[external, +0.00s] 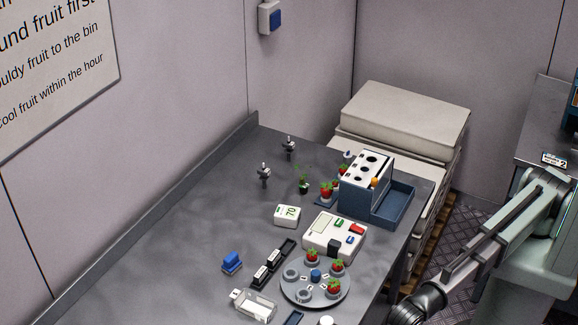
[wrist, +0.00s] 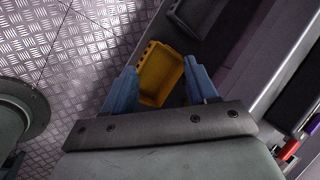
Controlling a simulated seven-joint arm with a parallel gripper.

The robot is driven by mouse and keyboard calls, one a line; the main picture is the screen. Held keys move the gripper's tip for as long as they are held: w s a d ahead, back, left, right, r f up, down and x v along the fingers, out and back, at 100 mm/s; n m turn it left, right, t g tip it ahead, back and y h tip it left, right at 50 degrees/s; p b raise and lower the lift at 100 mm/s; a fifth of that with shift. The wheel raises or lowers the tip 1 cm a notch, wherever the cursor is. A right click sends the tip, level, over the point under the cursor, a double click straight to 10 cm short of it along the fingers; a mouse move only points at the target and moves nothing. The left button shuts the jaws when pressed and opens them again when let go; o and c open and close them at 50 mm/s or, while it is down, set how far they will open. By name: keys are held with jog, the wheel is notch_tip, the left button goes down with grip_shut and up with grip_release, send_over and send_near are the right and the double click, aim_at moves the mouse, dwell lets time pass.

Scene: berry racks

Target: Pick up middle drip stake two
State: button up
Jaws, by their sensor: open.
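I cannot make out for certain which thing is middle drip stake two. Two small dark upright pieces, a nearer one (external: 264,173) and a farther one (external: 289,147), stand on the back left of the table in the external view. A narrow black rack (external: 284,249) with white-marked dark pieces lies near the table's middle. My gripper (wrist: 162,88) is open and empty in the wrist view, its two blue fingers apart. It points down over the floor and a yellow bin, away from these pieces. In the external view my arm is at the lower right, off the table's edge.
A round grey tray (external: 292,293) with strawberries, a white device (external: 325,245), a white "70" display (external: 287,215), a blue block (external: 232,261) and a clear box (external: 257,305) crowd the table (external: 180,240). A blue-and-white rack (external: 356,188) stands at right. The yellow bin (wrist: 151,64) lies below my fingers.

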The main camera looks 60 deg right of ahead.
notch_tip(320, 180, up, 9)
jog(key=w+m+t, duration=0.1)
jog(key=w+t, duration=0.1)
jog(key=w+d+r+h, duration=0.1)
jog(key=w+d+r, duration=0.2)
jog(key=w, duration=0.4)
jog(key=w+d+r+h, duration=0.1)
jog(key=w+d+r, duration=0.25)
jog(key=w, duration=0.35)
jog(key=w+d+r+n+h, duration=0.1)
jog(key=w+d+r+n, duration=0.1)
jog(key=w+d, duration=0.85)
jog(key=w+d+r+n, duration=0.2)
jog(key=w+d+n, duration=0.1)
jog(key=w+d, duration=0.8)
jog(key=n+h, duration=0.2)
jog(key=n, duration=0.2)
send_near(289, 143)
jog(key=x, duration=0.4)
jog(key=shift+w+d+f, duration=0.1)
jog(key=shift+w+f, duration=0.05)
jog(key=shift+w, duration=0.25)
jog(key=shift+s+x, duration=0.15)
jog(key=shift+x, duration=1.35)
jog(key=shift+s+x, duration=0.15)
jog(key=shift+x, duration=1.35)
jog(key=shift+f, duration=0.1)
